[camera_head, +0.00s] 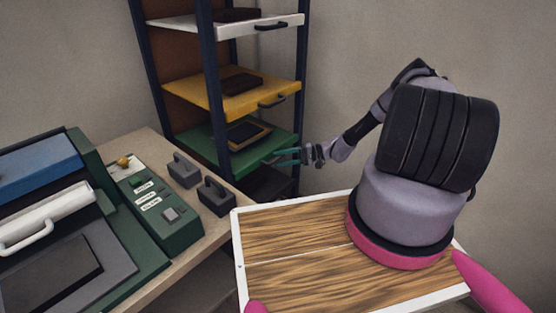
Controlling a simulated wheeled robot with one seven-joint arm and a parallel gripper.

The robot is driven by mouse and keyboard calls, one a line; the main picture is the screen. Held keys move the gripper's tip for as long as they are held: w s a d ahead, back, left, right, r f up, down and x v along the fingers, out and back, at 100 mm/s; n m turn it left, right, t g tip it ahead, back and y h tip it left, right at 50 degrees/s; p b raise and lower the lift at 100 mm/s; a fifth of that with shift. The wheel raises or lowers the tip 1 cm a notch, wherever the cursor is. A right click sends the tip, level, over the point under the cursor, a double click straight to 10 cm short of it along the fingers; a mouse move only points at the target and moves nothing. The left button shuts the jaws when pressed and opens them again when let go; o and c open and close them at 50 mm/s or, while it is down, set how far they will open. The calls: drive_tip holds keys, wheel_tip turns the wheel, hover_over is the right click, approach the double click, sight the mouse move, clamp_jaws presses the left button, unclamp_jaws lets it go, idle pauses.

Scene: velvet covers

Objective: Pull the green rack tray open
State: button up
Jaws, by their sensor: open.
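The green rack tray (199,143) is the lowest coloured shelf tray in the dark-framed rack, below the yellow tray (219,98). A dark, yellowish-edged flat item (249,132) lies on it. My gripper (278,157) is at the front right edge of the green tray, with its teal fingers pointing left toward that edge. It is open. The green tray's handle is hard to make out there, and I cannot tell whether the fingers touch it or surround it.
A white tray (226,27) with a dark handle is higher in the rack. A bench (151,146) at left carries a green control box (158,217), two dark grey blocks (184,170) and a press-like machine (58,241). A dark rack post (214,90) stands left of my gripper.

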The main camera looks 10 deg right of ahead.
drive_tip(key=shift+w+a+f, duration=0.1)
drive_tip(key=shift+a, duration=0.6)
clamp_jaws()
idle(1.0)
